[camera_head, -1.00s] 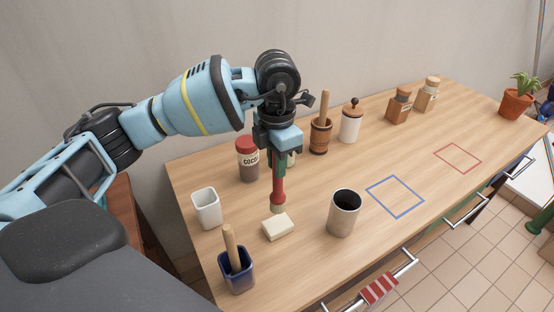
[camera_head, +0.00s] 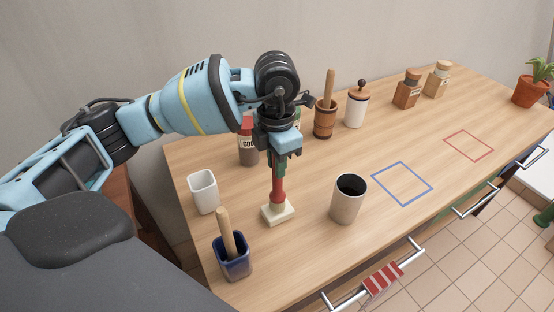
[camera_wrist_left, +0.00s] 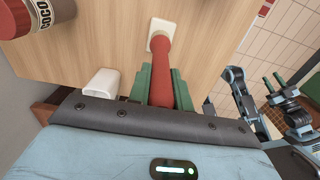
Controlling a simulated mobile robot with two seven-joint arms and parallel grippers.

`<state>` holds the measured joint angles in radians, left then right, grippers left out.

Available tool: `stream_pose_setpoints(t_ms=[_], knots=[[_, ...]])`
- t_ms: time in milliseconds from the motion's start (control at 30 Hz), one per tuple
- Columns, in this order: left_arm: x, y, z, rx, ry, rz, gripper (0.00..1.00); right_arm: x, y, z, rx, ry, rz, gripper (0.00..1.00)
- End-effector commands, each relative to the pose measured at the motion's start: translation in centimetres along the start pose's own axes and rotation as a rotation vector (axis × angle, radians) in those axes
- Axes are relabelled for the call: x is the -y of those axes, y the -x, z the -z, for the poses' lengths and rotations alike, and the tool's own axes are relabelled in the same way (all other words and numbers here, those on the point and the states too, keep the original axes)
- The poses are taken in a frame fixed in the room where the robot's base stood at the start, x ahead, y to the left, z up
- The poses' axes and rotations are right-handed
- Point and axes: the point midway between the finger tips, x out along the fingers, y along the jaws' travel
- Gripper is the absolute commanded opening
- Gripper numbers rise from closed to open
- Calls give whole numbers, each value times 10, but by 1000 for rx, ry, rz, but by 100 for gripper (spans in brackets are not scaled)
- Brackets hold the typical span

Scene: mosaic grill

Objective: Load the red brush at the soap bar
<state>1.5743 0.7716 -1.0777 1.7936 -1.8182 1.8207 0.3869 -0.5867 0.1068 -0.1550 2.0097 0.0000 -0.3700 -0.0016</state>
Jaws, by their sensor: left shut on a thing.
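The red brush (camera_head: 278,188) stands upright, bristles down, with its pale tip on top of the cream soap bar (camera_head: 281,218), seemingly touching it. My left gripper (camera_head: 277,166) is shut around the upper handle. In the left wrist view the red brush (camera_wrist_left: 165,72) runs between the green fingers (camera_wrist_left: 163,88) toward the soap bar (camera_wrist_left: 155,27). The brush hides part of the soap's top. My right gripper (camera_wrist_left: 273,82) shows only in the left wrist view, at the right edge, empty with its green fingers apart.
A white cup (camera_head: 203,192) and a blue pot (camera_head: 234,262) with a wooden handle stand left of the soap. A dark-topped cup (camera_head: 347,200) stands right. A cocoa jar (camera_head: 248,150) is close behind the gripper. Blue (camera_head: 401,184) and red (camera_head: 468,146) outlined squares are empty.

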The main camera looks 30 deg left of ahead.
Motion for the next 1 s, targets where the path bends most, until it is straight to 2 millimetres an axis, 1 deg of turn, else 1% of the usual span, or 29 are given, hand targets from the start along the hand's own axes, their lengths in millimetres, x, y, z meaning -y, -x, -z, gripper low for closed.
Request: stream_pose_setpoints(t_ms=[400,1000], knots=[[0,0,0,-1,0,0,0,1,2,-2,5,-2,1,36],[0,-6,0,-1,0,1,0,1,1,-6,10,-3,2,36]])
